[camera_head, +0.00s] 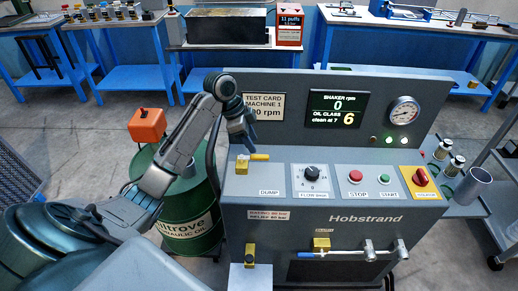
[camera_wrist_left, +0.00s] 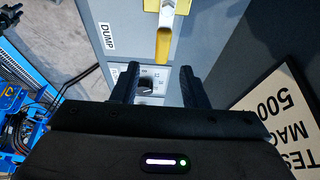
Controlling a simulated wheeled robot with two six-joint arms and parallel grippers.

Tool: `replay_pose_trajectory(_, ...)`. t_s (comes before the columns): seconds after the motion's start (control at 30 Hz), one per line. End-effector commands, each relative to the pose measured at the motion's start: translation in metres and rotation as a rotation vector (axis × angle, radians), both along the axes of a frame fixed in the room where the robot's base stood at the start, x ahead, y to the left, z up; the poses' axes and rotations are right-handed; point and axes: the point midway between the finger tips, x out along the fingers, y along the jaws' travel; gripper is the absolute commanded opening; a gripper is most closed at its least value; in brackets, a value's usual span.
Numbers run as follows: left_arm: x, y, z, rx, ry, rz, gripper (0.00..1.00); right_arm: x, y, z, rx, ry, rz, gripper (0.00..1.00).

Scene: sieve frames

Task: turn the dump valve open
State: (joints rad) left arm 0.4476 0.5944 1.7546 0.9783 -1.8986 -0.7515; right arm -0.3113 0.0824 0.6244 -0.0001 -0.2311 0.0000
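The dump valve's yellow lever (camera_head: 260,157) lies nearly level, pointing right from its yellow body (camera_head: 242,167) on the machine's sloped panel, above the DUMP label (camera_head: 269,193). In the left wrist view the lever (camera_wrist_left: 163,45) shows just beyond my fingertips, roughly in line with the gap. My left gripper (camera_head: 246,143) hangs just above the lever in the head view. It is open and empty, and its two fingers stand apart in the left wrist view (camera_wrist_left: 158,75). I cannot tell whether a fingertip touches the lever. My right gripper is not in view.
Right of the valve are a black knob (camera_head: 312,172), a red stop button (camera_head: 355,176), a green start button (camera_head: 389,174) and a red-yellow switch (camera_head: 421,177). A display (camera_head: 337,109) and a gauge (camera_head: 404,112) stand behind. A green oil drum (camera_head: 188,220) is at the left.

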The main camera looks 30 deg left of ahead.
Motion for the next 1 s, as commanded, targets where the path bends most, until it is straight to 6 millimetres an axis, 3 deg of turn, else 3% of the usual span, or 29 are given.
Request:
replay_pose_trajectory(0.13, 0.005, -0.010, -0.025, -0.003, 0.003, -0.001, 0.40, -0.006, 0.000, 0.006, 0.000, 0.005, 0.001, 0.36)
replay_pose_trajectory(0.3, 0.009, -0.016, -0.044, -0.001, 0.002, 0.000, 0.40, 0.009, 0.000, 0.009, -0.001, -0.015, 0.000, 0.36)
replay_pose_trajectory(0.47, 0.011, -0.018, -0.052, 0.001, 0.000, 0.001, 0.40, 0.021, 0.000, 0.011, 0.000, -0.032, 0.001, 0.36)
replay_pose_trajectory(0.7, 0.011, -0.018, -0.052, 0.001, 0.000, 0.000, 0.40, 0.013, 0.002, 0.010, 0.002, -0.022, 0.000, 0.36)
replay_pose_trajectory(0.9, 0.011, -0.018, -0.052, 0.001, 0.000, 0.000, 0.01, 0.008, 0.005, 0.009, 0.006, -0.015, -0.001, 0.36)
replay_pose_trajectory(1.0, 0.011, -0.018, -0.052, 0.001, 0.000, 0.000, 0.00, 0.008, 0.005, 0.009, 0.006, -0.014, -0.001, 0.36)
